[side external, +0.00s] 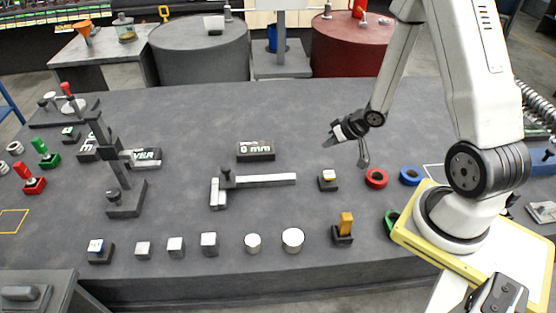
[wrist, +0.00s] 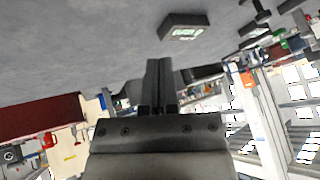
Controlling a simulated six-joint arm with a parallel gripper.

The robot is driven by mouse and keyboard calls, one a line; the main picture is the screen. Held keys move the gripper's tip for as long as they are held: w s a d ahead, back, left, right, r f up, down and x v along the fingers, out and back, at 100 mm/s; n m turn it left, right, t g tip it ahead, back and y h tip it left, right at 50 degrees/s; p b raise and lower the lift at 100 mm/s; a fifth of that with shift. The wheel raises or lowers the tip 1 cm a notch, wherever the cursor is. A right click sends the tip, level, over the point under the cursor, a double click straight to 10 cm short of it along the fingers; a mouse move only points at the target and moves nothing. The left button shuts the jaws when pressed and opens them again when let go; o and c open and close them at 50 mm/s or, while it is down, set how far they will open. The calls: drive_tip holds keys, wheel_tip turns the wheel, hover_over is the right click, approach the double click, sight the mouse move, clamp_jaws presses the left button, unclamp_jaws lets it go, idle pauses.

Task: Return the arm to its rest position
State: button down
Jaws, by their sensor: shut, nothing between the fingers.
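My gripper (side external: 346,146) hangs above the grey table (side external: 330,110), at the end of my white arm and in front of its base. It is clear of every object on the table. In the wrist view the two dark fingers (wrist: 160,82) lie together, with nothing between them. The wrist camera looks across the table towards the room, and the picture appears upside down.
A caliper-like gauge (side external: 262,181) and a dark display block (side external: 255,150) lie left of my gripper. A small block (side external: 328,180), a red ring (side external: 376,179) and a blue ring (side external: 411,176) lie nearby. Grey (side external: 190,55) and red (side external: 345,50) barrels stand behind the table.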

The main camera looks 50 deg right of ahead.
drive_tip(key=s+a+r+n+g, duration=0.1)
drive_tip(key=s+a+r+g, duration=0.1)
drive_tip(key=a+r, duration=0.4)
drive_tip(key=s+a+r+n+g, duration=0.2)
drive_tip(key=s+a+r, duration=0.2)
drive_tip(key=a, duration=0.5)
drive_tip(key=shift+r+g+h, duration=0.3)
drive_tip(key=shift+r+h, duration=0.1)
drive_tip(key=shift+r, duration=0.55)
